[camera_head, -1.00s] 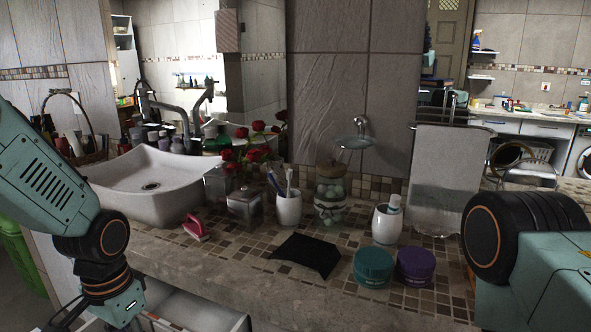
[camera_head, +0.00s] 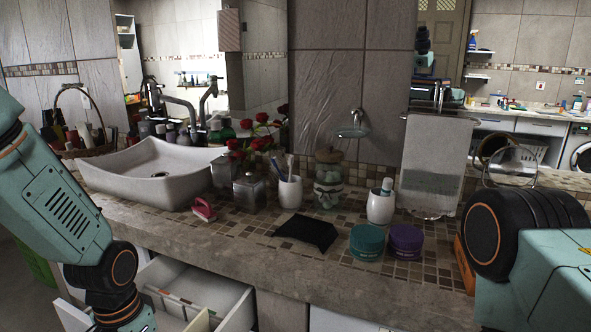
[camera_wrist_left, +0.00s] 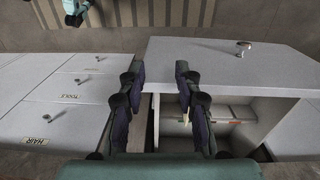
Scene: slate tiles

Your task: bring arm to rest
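My left arm (camera_head: 60,205) comes in from the left in the head view, bent downward in front of the counter. Its gripper is below the picture's edge there. In the left wrist view my left gripper (camera_wrist_left: 160,112) has its two dark fingers well apart with nothing between them. Beyond it are the cabinet fronts and an open drawer (camera_wrist_left: 205,128). My right arm (camera_head: 530,245) shows at the right edge of the head view, a black joint and teal link. Its gripper is not visible.
The open drawer also shows in the head view (camera_head: 235,312), below the tiled counter (camera_head: 225,247). On the counter are a white sink (camera_head: 150,172), a black cloth-like item (camera_head: 306,232), a teal jar (camera_head: 367,242) and a purple jar (camera_head: 405,241). A pink brush (camera_head: 203,209) lies beside the sink.

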